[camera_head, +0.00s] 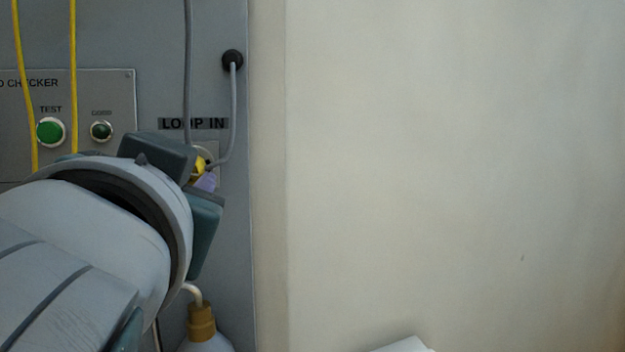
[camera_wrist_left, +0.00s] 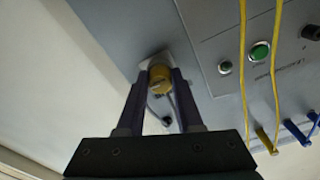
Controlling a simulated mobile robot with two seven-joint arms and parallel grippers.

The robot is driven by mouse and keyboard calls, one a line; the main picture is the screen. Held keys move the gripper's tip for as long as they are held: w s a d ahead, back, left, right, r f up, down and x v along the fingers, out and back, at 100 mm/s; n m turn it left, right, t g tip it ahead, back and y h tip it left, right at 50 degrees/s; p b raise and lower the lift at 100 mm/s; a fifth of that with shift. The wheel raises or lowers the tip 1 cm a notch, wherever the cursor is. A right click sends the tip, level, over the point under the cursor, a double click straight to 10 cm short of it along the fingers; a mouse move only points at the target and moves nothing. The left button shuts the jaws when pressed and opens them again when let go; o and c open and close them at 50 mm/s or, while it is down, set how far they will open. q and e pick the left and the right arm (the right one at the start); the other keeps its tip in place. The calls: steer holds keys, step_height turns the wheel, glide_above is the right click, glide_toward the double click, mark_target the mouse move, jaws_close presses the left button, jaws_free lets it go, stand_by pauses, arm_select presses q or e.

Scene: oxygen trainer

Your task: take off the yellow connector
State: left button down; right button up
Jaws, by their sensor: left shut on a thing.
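The yellow connector (camera_head: 199,167) sits at the socket under the "LOOP IN" label on the grey panel, mostly hidden by my left gripper in the head view. In the left wrist view the connector (camera_wrist_left: 160,76) shows as a round yellow piece against a pale square plate (camera_wrist_left: 153,62). My left gripper (camera_head: 207,182) is shut on it, with one finger on each side in the wrist view (camera_wrist_left: 159,82). Whether the connector is still seated in the socket cannot be told. My right gripper is not in view.
A grey cable (camera_head: 233,110) runs from a black grommet (camera_head: 232,60) down beside the connector. Two yellow cables (camera_head: 74,90) hang left, near the green test button (camera_head: 50,131). A bottle with a brown cap (camera_head: 201,322) stands below. Bare wall (camera_head: 440,170) fills the right.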

arm_select(q)
steer(key=shift+d+r+n+g+y, duration=0.25)
steer(key=shift+n+g+y, duration=0.15)
steer(key=shift+n, duration=0.6)
